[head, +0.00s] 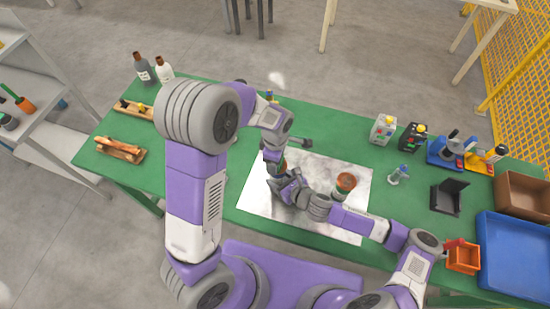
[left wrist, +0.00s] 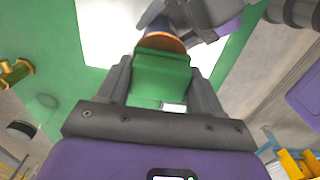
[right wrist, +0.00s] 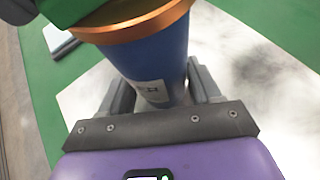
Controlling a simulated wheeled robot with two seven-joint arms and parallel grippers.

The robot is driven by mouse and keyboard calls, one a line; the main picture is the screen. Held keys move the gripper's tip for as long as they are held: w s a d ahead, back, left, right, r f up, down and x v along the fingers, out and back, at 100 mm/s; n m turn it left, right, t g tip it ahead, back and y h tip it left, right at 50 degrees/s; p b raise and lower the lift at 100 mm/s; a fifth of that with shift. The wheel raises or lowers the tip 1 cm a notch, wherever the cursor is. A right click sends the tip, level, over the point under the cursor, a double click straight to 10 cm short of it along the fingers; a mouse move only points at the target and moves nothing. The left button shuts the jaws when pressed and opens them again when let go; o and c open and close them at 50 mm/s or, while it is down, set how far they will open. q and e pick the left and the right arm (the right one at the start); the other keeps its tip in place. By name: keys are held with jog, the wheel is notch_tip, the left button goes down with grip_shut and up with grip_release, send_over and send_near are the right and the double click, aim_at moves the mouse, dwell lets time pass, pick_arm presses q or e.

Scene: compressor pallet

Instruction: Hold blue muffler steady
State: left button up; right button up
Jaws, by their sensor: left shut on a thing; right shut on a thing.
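The blue muffler (right wrist: 158,65) is a blue cylinder with a white label and a copper-coloured rim (right wrist: 130,22). My right gripper (right wrist: 160,88) is shut around its blue body in the right wrist view. My left gripper (left wrist: 162,75) is shut on a green part (left wrist: 160,78) at the muffler's copper-rimmed end. Whether the green part is seated on the rim or just against it, I cannot tell. In the head view both grippers meet over the white sheet (head: 340,226), and my arms hide most of the muffler.
A copper-topped round part (head: 346,182) stands on the sheet, right of my grippers. The green table (head: 215,140) also holds bottles (head: 143,68), a wooden tray (head: 120,150), several small devices at the back right, a blue bin (head: 515,255) and an orange bin (head: 463,258).

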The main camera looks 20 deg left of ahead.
pick_arm(q)
jog(key=shift+d, duration=1.25)
jog(key=shift+d+r, duration=0.15)
notch_tip(320, 180, up, 8)
pick_arm(e)
jog(key=o, duration=0.9)
jog(key=shift+d, duration=0.1)
jog(key=v, duration=1.1)
jog(key=shift+s+d+r, duration=0.15)
jog(key=shift+s+d, duration=0.05)
jog(key=shift+r, duration=0.1)
